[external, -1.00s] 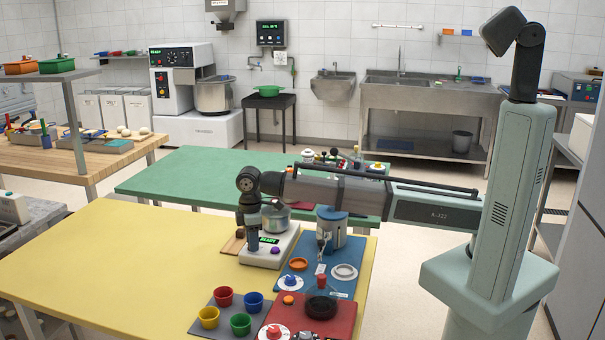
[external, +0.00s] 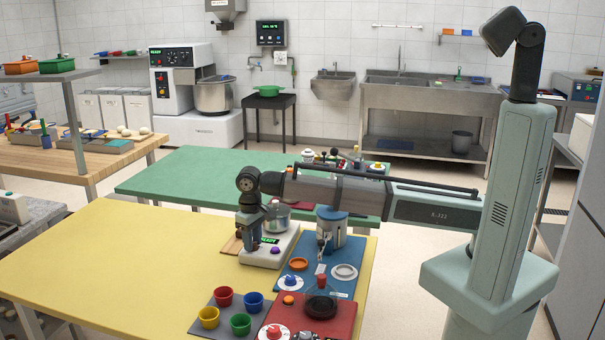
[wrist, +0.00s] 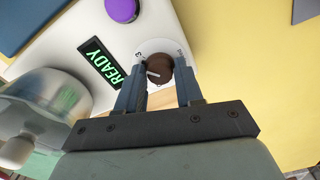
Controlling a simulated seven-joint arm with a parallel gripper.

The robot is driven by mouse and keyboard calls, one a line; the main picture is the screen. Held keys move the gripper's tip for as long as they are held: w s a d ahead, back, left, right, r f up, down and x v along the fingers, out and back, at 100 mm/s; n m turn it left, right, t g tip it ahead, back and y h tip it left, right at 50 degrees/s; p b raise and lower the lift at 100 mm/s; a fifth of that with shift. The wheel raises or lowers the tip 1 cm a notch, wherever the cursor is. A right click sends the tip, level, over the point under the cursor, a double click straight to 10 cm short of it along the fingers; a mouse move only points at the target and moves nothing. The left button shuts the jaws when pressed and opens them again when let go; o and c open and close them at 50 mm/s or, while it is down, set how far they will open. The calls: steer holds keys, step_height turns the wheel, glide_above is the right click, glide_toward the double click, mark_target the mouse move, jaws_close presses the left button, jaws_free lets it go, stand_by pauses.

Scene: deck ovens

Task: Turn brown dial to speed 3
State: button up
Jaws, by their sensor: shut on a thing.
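The brown dial (wrist: 157,68) sits on a white round scale on a white machine (external: 281,241). In the wrist view my gripper (wrist: 160,75) is shut on the dial, with one finger on each side. A pale pointer mark on the dial points left in that view. A figure that looks like 3 stands on the scale by the dial's upper left; the other markings are too small to read surely. A green READY display (wrist: 99,64) and a purple button (wrist: 122,9) are on the same machine. In the external view my gripper (external: 248,243) hides the dial.
A metal bowl (wrist: 50,105) on the machine is close to my gripper. A blue board (external: 332,286) and a red board (external: 330,325) with dials lie in front. Several coloured cups (external: 240,323) stand on a grey mat. The yellow table (external: 110,270) is clear at left.

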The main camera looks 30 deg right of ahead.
steer(key=shift+m, duration=0.6)
steer(key=o, duration=1)
step_height(320, 180, up, 14)
steer(key=shift+f, duration=0.1)
stand_by(0.5)
